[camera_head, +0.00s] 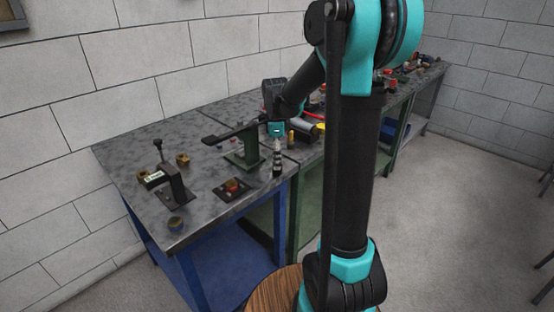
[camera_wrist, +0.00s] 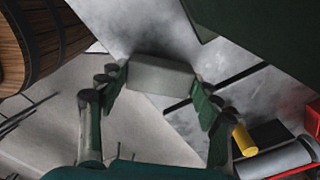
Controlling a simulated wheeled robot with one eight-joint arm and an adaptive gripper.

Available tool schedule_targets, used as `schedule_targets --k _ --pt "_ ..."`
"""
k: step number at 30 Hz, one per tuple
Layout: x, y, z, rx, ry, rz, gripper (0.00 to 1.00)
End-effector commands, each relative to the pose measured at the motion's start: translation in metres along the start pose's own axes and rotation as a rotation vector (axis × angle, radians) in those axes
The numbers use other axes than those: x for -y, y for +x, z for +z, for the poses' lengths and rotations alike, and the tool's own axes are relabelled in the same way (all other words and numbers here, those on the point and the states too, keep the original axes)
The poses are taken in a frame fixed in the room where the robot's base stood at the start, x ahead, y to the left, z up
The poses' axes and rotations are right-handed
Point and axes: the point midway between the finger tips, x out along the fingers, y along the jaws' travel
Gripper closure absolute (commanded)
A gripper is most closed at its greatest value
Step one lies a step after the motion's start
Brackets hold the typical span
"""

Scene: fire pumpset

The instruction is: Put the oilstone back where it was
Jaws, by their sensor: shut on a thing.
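The oilstone (camera_wrist: 160,75) is a plain light grey rectangular block in the wrist view. My gripper (camera_wrist: 158,92) is shut on it, with one dark green finger at each end of the block. The block's far side is hidden. In the head view my gripper (camera_head: 277,150) hangs low near the front edge of the metal-topped workbench (camera_head: 212,135), just right of a green stand with a long dark handle (camera_head: 243,150). I cannot make out the oilstone clearly there. The wrist view shows bench top and floor behind the block; I cannot tell its height above the bench.
A yellow cylinder (camera_wrist: 244,140) and a grey cylinder (camera_wrist: 274,158) lie to the right of my fingers in the wrist view. A wooden barrel (camera_wrist: 42,40) stands at the left. Small parts and a black bracket (camera_head: 172,188) occupy the bench's left half, with bare patches between.

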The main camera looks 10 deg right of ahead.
Motion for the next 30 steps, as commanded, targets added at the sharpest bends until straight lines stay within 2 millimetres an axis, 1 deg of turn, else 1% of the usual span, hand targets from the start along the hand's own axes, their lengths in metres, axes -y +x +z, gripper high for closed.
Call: schedule_targets --k 1,3,14,15,19,30 --pt "-0.0001 0.0049 0.0001 0.000 0.000 0.000 0.72" --pt "0.0000 0.0080 0.0002 0.000 0.000 0.000 0.72" --pt "-0.0001 0.0109 0.0002 0.000 0.000 0.000 0.72" --pt "-0.0002 0.0109 0.0002 0.000 0.000 0.000 0.32" --pt "-0.0002 0.0107 0.0002 0.000 0.000 0.000 0.16" --pt "-0.0003 0.0083 0.0001 0.000 0.000 0.000 0.15"
